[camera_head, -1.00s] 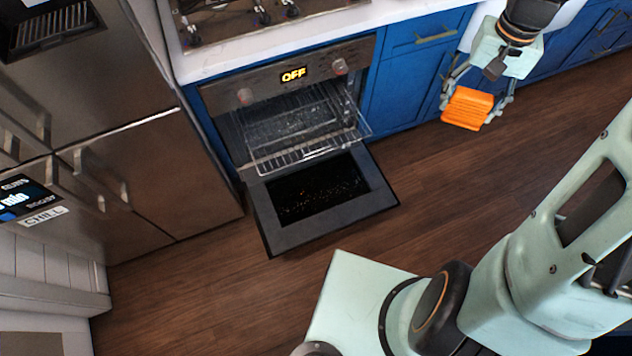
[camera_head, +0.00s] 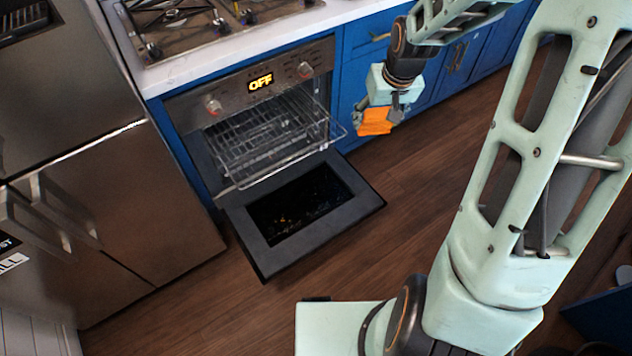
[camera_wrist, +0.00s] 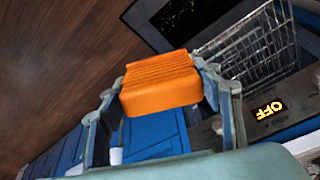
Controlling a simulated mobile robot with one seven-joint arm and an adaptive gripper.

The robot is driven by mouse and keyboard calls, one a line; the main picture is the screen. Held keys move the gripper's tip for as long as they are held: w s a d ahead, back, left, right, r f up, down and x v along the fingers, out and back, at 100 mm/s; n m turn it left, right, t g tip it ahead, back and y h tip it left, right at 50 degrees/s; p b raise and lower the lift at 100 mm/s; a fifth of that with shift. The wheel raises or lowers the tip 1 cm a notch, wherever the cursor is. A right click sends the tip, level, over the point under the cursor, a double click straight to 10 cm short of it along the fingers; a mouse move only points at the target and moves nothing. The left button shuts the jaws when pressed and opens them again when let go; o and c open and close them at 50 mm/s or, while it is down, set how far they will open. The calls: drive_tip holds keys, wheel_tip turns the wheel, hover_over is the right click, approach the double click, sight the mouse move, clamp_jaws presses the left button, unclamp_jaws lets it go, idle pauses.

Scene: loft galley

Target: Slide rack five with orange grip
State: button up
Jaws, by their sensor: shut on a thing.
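The wire oven rack (camera_head: 265,135) is partly pulled out of the open oven, above the lowered door (camera_head: 300,210). It also shows in the wrist view (camera_wrist: 250,50). The ribbed orange grip (camera_head: 375,122) is in my gripper (camera_head: 385,115), to the right of the rack and apart from it. In the wrist view, the fingers of my gripper (camera_wrist: 165,95) are shut on the two sides of the orange grip (camera_wrist: 160,85). I cannot read any rack number.
The oven panel shows OFF (camera_head: 261,82) between knobs. The cooktop (camera_head: 180,25) is above. A steel fridge (camera_head: 120,200) stands at left and blue cabinets (camera_head: 365,65) at right. The wooden floor (camera_head: 220,310) in front is clear apart from my own body.

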drive_tip(key=w+a+f+n+t+y+b, duration=0.1)
drive_tip(key=a+f+n+t+y+b, duration=0.1)
drive_tip(key=a+f+b, duration=0.45)
drive_tip(key=a+f+n+t+y+b, duration=0.2)
drive_tip(key=a+f+b, duration=0.1)
drive_tip(key=f+b, duration=0.55)
drive_tip(key=w+a+f+n+t+y+b, duration=0.1)
drive_tip(key=a+f+y+b, duration=0.1)
drive_tip(key=a+f+b, duration=0.45)
drive_tip(key=w+a+f+b, duration=0.2)
drive_tip(key=w, duration=0.3)
drive_tip(key=shift+w+a+f, duration=0.15)
drive_tip(key=shift+w, duration=0.2)
